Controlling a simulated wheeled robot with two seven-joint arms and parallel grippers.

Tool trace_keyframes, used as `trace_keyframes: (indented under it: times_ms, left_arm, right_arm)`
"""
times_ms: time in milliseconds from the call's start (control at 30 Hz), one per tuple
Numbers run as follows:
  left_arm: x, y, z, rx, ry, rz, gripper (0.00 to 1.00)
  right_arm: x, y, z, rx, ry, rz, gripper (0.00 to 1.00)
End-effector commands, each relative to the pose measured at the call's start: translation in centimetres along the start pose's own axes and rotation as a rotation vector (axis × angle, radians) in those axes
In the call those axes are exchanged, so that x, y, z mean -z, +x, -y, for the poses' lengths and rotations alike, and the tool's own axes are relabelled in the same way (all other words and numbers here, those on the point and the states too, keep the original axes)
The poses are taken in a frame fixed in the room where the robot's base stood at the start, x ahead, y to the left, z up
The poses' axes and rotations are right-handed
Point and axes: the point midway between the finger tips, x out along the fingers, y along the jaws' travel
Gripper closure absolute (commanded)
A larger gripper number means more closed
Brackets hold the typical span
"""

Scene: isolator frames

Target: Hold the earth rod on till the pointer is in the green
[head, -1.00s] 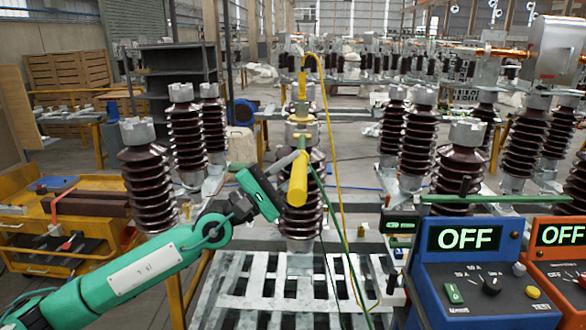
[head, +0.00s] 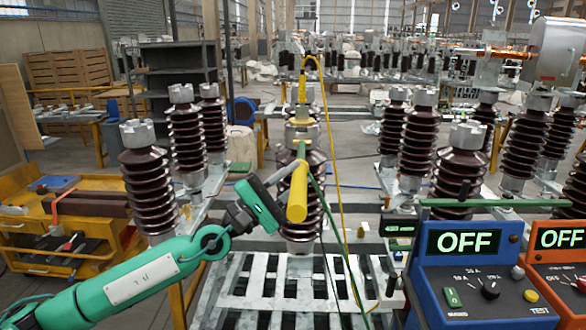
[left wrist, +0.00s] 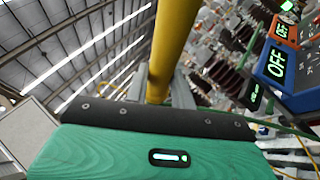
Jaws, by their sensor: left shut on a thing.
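The yellow earth rod (head: 298,195) is in my left gripper (head: 289,171), in front of the middle brown insulator (head: 313,215). The gripper is shut on the rod. In the left wrist view the rod (left wrist: 170,50) rises between the fingers (left wrist: 172,95). The rod's upper end is near the metal cap of that insulator; I cannot tell whether it touches. A green cable (head: 335,215) runs down from near the rod. A separate yellow clamp piece (head: 302,90) with a yellow cable stands above the cap. No pointer or green band can be made out. My right gripper is not in view.
A blue test box (head: 470,275) and an orange box (head: 562,265) stand at the right, both displays reading OFF. Other insulators (head: 150,180) stand on both sides. A slatted metal frame (head: 270,290) lies below.

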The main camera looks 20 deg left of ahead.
Motion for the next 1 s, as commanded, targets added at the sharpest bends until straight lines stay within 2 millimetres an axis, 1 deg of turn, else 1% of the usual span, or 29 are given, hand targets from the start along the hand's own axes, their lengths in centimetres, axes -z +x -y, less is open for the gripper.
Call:
trace_keyframes:
  times_ms: [33, 100, 600, 800, 1000]
  left_arm:
    - [-0.7, 0.0, -0.5, 0.000, -0.001, 0.000, 1.00]
    - [-1.3, -0.3, -0.4, 0.000, 0.000, 0.001, 1.00]
    - [-5.6, -2.6, 0.3, -0.001, -0.001, 0.002, 1.00]
    - [-7.1, -3.5, 0.7, -0.002, 0.000, 0.002, 1.00]
    - [-7.5, -3.8, 0.9, -0.002, 0.001, 0.002, 1.00]
  right_arm:
    - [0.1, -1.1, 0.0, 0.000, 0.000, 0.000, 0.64]
    - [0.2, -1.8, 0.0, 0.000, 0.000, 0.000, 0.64]
    - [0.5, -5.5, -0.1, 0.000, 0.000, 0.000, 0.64]
    - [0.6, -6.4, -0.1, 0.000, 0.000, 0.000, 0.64]
    - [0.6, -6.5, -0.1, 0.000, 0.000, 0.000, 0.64]
